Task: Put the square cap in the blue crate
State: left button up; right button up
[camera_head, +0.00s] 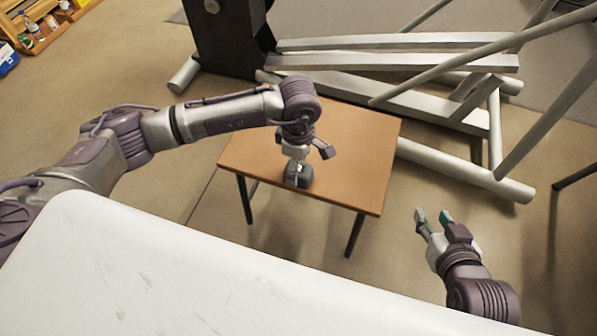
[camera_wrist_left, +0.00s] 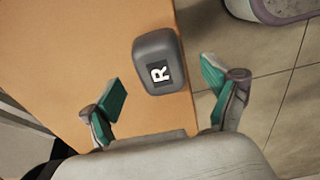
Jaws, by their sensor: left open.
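The square cap (camera_wrist_left: 158,60) is a dark grey rounded block with a white letter R on a black patch. It lies near the edge of the small wooden table (camera_head: 345,135). In the head view the cap (camera_head: 304,178) shows just below my left gripper (camera_head: 299,160), partly covered by it. In the left wrist view my left gripper (camera_wrist_left: 163,88) is open and empty, with the cap beyond and between its green-padded fingers. I cannot tell the gap between fingers and cap. My right gripper (camera_head: 433,217) is open and empty, right of the table. I cannot identify the blue crate for certain.
A blue object (camera_head: 8,58) is cut off at the far left edge, near a yellow-wood shelf (camera_head: 42,36) with bottles. A metal frame (camera_head: 400,80) of grey beams stands behind the table. A white surface (camera_head: 150,270) fills the lower foreground. Floor left of the table is clear.

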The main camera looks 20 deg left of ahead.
pick_arm(q)
jog(key=shift+f, duration=1.25)
pick_arm(e)
jog(key=shift+w+a+r+t+y, duration=0.15)
jog(key=shift+w+a+r+t, duration=0.1)
jog(key=shift+w+r+t, duration=0.25)
jog(key=shift+w+a+r+t+y, duration=0.2)
jog(key=shift+w+r+t, duration=0.25)
jog(key=shift+r, duration=0.15)
pick_arm(q)
jog(key=shift+c, duration=0.3)
jog(key=c, duration=1.1)
jog(key=shift+c, duration=0.2)
jog(key=shift+r, duration=0.2)
